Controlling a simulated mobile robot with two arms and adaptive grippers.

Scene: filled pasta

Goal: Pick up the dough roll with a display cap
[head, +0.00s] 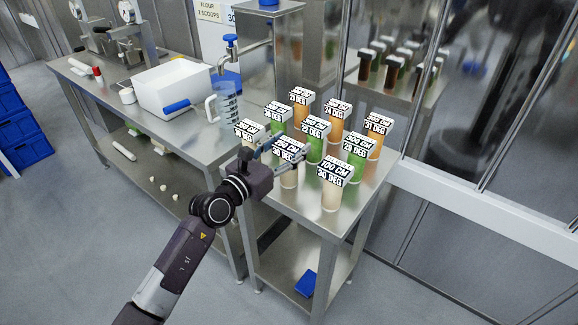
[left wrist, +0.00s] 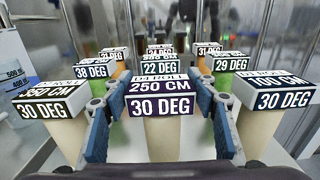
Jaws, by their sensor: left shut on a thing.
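Several dough rolls with white-and-black display caps stand upright in rows on a small steel table (head: 278,202). My left gripper (head: 282,156) is shut on the cream dough roll (head: 289,179) in the middle of the front row. In the left wrist view, its cap (left wrist: 163,96) reads "250 CM, 30 DEG", and the blue finger pads lie on both sides of the roll. The "350 CM" roll (left wrist: 48,100) is on the left and the "100 CM" roll (head: 332,194) on the right. I cannot tell whether the held roll touches the table. My right gripper is not in view.
Green rolls (head: 314,150) and orange rolls (head: 336,130) stand close behind the held roll. A steel workbench (head: 185,135) at left holds a white bin (head: 172,90) and a clear measuring jug (head: 229,100). A glass partition stands at right.

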